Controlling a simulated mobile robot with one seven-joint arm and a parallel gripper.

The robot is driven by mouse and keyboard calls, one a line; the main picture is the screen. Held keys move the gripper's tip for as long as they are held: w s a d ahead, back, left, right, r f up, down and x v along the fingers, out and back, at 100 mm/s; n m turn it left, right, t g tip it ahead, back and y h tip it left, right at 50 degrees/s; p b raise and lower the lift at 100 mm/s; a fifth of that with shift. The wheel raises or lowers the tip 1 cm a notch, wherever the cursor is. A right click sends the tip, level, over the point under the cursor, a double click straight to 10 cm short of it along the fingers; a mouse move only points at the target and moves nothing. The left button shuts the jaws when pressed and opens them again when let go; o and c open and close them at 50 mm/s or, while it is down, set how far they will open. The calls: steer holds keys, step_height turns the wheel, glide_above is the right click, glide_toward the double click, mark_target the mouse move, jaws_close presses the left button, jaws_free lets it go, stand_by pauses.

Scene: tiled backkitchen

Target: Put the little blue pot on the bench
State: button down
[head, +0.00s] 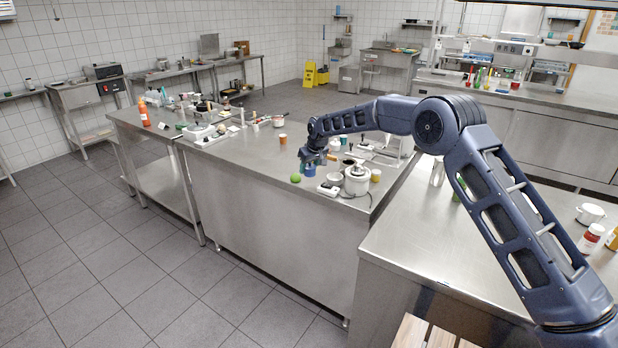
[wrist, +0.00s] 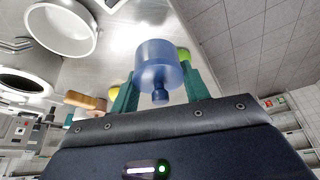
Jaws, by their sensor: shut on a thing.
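The little blue pot (head: 310,170) shows in the head view just below my gripper (head: 309,160), over the near edge of the steel bench (head: 240,165). In the wrist view the blue pot (wrist: 158,62) sits between the two teal fingers of my gripper (wrist: 158,82), with its small knob towards the camera. The fingers are shut on it. I cannot tell whether the pot touches the bench top or hangs slightly above it. The fingers partly hide its sides.
A green lime (head: 296,178) lies left of the pot. A white cooker (head: 357,180) and a yellow cup (head: 376,175) stand to its right. An orange cup (head: 283,139) stands behind. The bench top to the left is mostly clear.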

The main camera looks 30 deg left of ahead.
mark_target(309, 184)
steer(key=shift+f, duration=2.3)
steer(key=shift+f, duration=0.1)
steer(key=c, duration=0.7)
jaws_free()
steer(key=shift+f, duration=0.1)
steer(key=v, duration=1.2)
